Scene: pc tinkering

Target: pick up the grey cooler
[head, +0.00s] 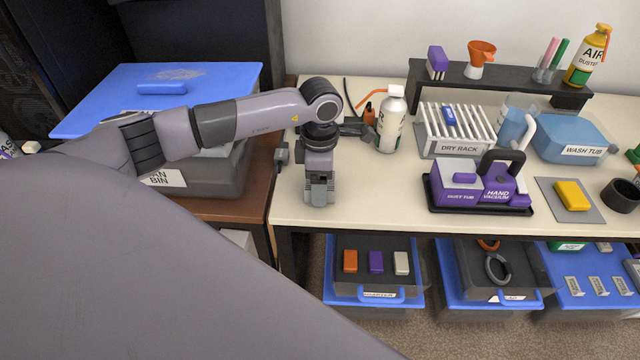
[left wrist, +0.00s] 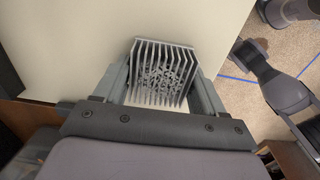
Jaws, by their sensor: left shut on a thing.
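The grey cooler (left wrist: 162,72) is a finned metal block. In the left wrist view it sits between the two fingers of my left gripper (left wrist: 160,88), with its fins toward the camera. My left gripper is shut on it. In the head view my left gripper (head: 319,188) points down over the left part of the cream table, near its front edge. There the cooler is mostly hidden by the fingers, and I cannot tell whether it touches the tabletop. My right gripper is not in view.
Right of my left gripper, the cream table (head: 350,205) is clear up to the purple hand vacuum (head: 495,190). A white bottle (head: 391,120) and a drying rack (head: 455,140) stand behind. A lidded grey bin (head: 215,178) is at left. Open drawers (head: 375,295) lie below.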

